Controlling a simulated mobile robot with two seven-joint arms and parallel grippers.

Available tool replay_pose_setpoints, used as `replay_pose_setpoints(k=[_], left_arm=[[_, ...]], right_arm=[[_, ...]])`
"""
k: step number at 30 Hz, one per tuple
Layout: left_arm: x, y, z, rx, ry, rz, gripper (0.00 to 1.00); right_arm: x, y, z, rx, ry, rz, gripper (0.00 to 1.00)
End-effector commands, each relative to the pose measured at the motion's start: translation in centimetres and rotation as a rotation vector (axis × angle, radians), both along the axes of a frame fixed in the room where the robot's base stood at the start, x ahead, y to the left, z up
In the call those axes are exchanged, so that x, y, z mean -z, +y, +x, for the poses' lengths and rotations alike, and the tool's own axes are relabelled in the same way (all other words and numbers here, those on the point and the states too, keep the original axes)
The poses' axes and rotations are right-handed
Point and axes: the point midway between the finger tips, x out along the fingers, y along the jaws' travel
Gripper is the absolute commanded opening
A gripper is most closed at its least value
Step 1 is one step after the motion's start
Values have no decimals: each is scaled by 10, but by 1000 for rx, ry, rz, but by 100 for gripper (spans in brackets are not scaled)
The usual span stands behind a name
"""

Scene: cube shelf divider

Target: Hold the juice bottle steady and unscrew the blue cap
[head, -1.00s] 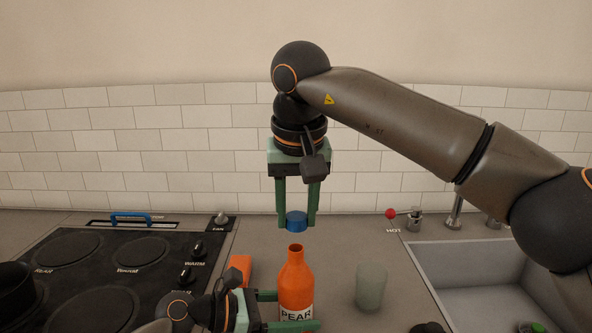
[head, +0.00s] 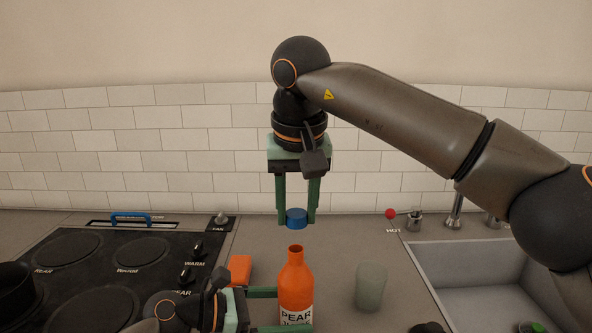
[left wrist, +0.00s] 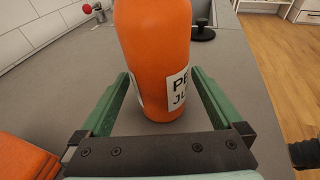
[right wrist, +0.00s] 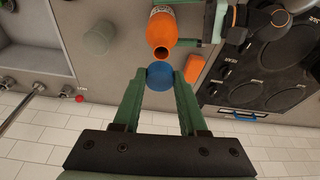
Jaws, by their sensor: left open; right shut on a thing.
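The orange juice bottle (head: 296,281), labelled "PEAR", stands upright on the counter with its mouth uncovered. My left gripper (head: 280,310) is open, with its fingers on either side of the bottle and gaps beside it in the left wrist view (left wrist: 160,105). The blue cap (head: 297,218) is off the bottle, held above its neck. My right gripper (head: 297,216) points down and is shut on the cap. In the right wrist view the cap (right wrist: 160,76) sits between the fingertips, with the open bottle mouth (right wrist: 161,53) beyond it.
A translucent cup (head: 370,287) stands right of the bottle. An orange block (head: 239,270) lies to its left, near my left gripper. The black stove (head: 100,275) is at left, the sink (head: 480,275) at right. Counter behind the bottle is clear.

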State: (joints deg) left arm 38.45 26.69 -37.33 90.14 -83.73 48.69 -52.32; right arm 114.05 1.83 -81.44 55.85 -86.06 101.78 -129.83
Motion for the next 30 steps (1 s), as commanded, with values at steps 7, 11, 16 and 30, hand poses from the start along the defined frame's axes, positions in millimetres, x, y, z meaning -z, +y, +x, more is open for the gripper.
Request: replay_pose_setpoints(k=[7, 11, 16, 30], left_arm=[[-12, 52, -16, -2, 1, 4, 100], [-19, 73, -23, -2, -1, 3, 100], [-24, 90, -28, 0, 0, 1, 100], [-29, 94, -29, 1, -1, 0, 100]], right_arm=[[0, 0, 0, 0, 0, 0, 0], [0, 0, 0, 0, 0, 0, 0], [0, 0, 0, 0, 0, 0, 0], [-4, 0, 0, 0, 0, 0, 0]])
